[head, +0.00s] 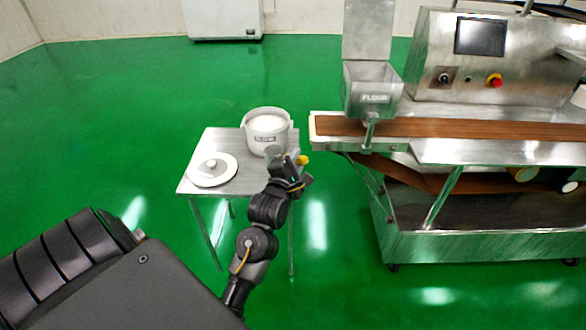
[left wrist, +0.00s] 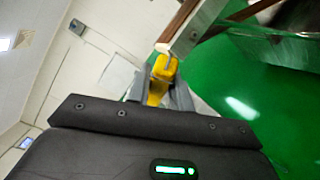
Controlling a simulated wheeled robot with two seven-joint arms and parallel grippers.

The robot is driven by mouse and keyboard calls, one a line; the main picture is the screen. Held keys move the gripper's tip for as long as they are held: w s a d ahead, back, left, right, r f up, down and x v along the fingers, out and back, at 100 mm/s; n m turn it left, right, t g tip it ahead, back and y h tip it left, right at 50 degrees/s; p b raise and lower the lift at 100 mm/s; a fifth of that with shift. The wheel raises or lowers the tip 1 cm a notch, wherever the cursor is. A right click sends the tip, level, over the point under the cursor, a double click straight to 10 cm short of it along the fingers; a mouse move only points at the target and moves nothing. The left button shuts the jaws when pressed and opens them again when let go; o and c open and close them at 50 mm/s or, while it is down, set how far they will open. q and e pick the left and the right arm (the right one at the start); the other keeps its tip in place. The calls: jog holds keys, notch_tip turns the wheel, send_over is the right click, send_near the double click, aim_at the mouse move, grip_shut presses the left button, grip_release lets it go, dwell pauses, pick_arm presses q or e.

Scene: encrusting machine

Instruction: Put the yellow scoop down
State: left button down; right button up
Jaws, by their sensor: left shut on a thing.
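The yellow scoop (head: 303,160) shows only as a small yellow part at my left gripper (head: 298,170) in the head view. In the left wrist view, the scoop (left wrist: 160,75) is between the fingers of my left gripper (left wrist: 161,90), which is shut on it. The rest of the scoop is hidden by the gripper and the viewing angle. The gripper is at the right side of the small metal table (head: 225,143), by the white flour tub (head: 268,138). I cannot tell whether the scoop touches anything. My right gripper is not in view.
A white round lid with a knob (head: 213,170) lies on the table's left front part. The encrusting machine with its flour hopper (head: 373,90) and brown conveyor belt (head: 460,127) stands to the right. Green floor is clear to the left.

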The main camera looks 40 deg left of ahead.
pick_arm(q)
jog(key=w+a+f, duration=0.1)
jog(key=w+f, duration=0.1)
jog(key=f, duration=0.1)
jog(key=w+a+f+b, duration=0.1)
jog(key=w+a+f, duration=0.1)
jog(key=f, duration=0.1)
jog(key=w+a+f+b, duration=0.1)
jog(key=w+f, duration=0.1)
jog(key=f, duration=0.1)
jog(key=shift+a+f, duration=0.35)
jog(key=shift+a, duration=0.05)
jog(key=shift+f, duration=0.3)
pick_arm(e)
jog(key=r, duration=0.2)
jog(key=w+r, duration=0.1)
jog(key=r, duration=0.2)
pick_arm(q)
jog(key=shift+f, duration=0.1)
jog(key=c, duration=1.3)
grip_release()
jog(key=shift+o, duration=0.2)
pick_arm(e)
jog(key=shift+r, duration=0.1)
